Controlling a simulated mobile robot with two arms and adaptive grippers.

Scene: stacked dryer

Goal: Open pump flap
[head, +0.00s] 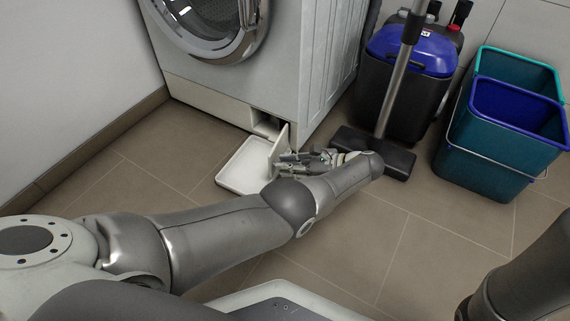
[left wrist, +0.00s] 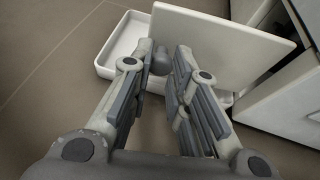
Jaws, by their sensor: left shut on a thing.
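The pump flap (head: 281,145) is a thin white panel at the lower front right corner of the white washing machine (head: 310,60). It stands swung out from the machine front, with a dark opening (head: 266,125) beside it. In the left wrist view the flap (left wrist: 225,45) fills the upper right. My left gripper (head: 284,161) is at the flap, and its fingers (left wrist: 166,62) are close together at the flap's near side. It is shut on the flap; the exact contact is partly hidden by the fingers. My right gripper is out of view.
A shallow white tray (head: 242,166) lies on the tiles under the flap and shows behind the fingers in the left wrist view (left wrist: 122,45).

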